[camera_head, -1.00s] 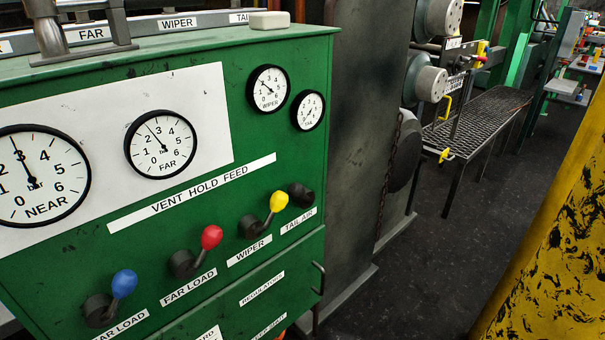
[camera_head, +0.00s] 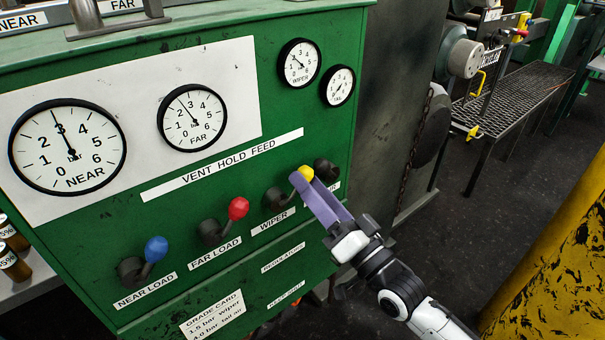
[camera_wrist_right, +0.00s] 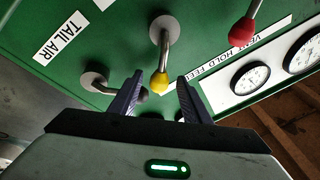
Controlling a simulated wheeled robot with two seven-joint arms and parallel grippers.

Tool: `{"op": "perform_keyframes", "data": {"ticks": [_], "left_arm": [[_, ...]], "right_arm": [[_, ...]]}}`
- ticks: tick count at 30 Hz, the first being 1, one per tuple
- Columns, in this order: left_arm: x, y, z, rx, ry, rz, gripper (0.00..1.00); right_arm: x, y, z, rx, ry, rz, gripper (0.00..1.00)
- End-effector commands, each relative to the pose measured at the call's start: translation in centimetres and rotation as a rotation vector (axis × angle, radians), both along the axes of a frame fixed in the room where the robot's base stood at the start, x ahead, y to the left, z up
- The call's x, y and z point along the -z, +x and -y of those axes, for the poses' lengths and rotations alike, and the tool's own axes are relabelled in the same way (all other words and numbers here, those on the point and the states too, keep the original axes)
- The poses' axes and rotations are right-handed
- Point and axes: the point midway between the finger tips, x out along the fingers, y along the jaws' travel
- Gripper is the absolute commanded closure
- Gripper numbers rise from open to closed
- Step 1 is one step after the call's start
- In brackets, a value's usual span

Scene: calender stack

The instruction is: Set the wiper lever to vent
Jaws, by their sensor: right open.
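The wiper lever has a yellow knob (camera_head: 306,173) on a short shaft from a dark hub (camera_head: 277,199), above the WIPER label (camera_head: 272,222) on the green panel. Its knob tilts up and to the right, toward the FEED end of the VENT HOLD FEED strip (camera_head: 222,165). My right gripper (camera_head: 312,187) is at the knob, its purple fingers reaching up from the lower right. In the right wrist view the open fingers (camera_wrist_right: 158,95) stand on either side of the yellow knob (camera_wrist_right: 159,81), with gaps visible. My left gripper is not in view.
The red far load lever (camera_head: 238,208) and blue near load lever (camera_head: 155,249) stand to the left. The dark tail air knob (camera_head: 326,170) is close on the right. Gauges (camera_head: 299,62) sit above. A yellow post (camera_head: 560,250) stands at the right.

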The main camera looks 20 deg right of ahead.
Motion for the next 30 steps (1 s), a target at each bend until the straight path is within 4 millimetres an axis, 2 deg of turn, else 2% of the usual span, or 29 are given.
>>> {"op": "perform_keyframes", "data": {"ticks": [3, 6, 16, 17, 24, 30], "left_arm": [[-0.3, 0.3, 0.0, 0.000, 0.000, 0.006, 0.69], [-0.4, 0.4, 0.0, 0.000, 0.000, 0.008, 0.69], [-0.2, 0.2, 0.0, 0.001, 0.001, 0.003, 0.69], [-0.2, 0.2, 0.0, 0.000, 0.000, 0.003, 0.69], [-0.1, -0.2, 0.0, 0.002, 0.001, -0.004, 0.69], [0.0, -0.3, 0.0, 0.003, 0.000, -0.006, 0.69]], "right_arm": [[-0.6, 1.5, -0.5, 0.001, 0.000, 0.001, 0.57], [-0.8, 2.3, -0.8, 0.001, -0.001, 0.000, 0.57], [-0.8, 2.6, -1.0, 0.000, -0.001, -0.001, 0.57], [-0.8, 2.6, -1.0, 0.000, -0.001, -0.001, 0.58], [-0.8, 2.6, -1.0, 0.000, -0.001, -0.001, 0.99], [-0.8, 2.7, -0.9, 0.002, -0.004, -0.001, 1.00]]}}
